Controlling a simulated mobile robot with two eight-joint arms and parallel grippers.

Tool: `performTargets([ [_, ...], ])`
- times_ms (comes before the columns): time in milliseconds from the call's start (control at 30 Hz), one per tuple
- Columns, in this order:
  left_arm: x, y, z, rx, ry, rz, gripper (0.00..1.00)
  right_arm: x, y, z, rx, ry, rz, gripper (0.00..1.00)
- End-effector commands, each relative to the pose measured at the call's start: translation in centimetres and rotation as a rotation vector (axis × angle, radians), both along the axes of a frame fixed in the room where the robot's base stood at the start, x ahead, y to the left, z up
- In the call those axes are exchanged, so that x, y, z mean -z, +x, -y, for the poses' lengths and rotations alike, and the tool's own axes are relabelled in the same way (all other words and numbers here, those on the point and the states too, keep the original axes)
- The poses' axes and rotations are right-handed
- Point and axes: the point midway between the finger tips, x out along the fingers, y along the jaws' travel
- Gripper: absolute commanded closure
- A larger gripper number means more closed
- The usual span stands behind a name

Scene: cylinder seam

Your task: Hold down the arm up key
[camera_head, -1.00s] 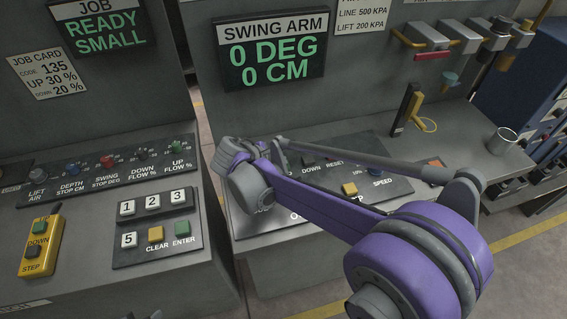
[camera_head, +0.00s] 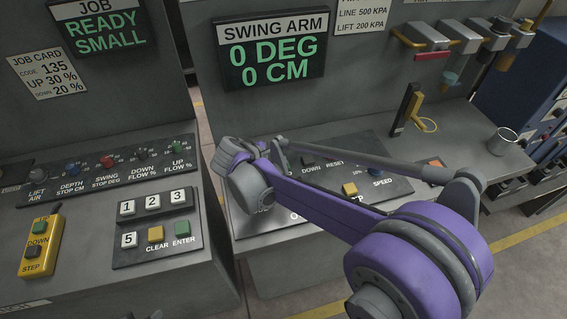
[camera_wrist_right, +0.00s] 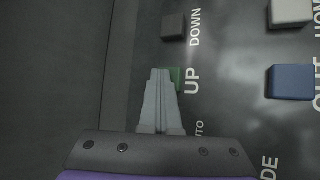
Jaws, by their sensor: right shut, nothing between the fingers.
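In the right wrist view the green arm up key (camera_wrist_right: 177,79) sits beside the label UP, partly covered by my right gripper (camera_wrist_right: 159,72). The gripper is shut and empty, its fingertips over the key's left side. I cannot tell whether they touch it or whether it is pressed. In the head view my purple right arm reaches over the swing arm key panel (camera_head: 401,187), and my wrist hides the up key and the fingers. The swing arm display (camera_head: 272,63) reads 0 DEG, 0 CM.
The dark DOWN key (camera_wrist_right: 173,26) and a blue key (camera_wrist_right: 290,81) are near the up key. A keypad (camera_head: 125,246) and yellow step box (camera_head: 52,262) are on the left console.

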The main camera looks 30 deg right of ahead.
Motion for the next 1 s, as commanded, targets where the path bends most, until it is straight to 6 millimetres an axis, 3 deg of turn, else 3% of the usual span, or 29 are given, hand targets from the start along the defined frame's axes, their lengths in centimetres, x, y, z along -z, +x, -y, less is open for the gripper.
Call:
performTargets([
  [667, -0.1, 0.0, 0.0, 0.000, 0.000, 0.000, 0.47, -0.1, 0.0, 0.0, -0.001, 0.001, 0.000, 1.00],
  [1000, -1.3, 0.4, 0.0, 0.000, 0.000, 0.007, 0.47, -1.8, 0.0, 0.0, -0.001, 0.001, 0.000, 1.00],
])
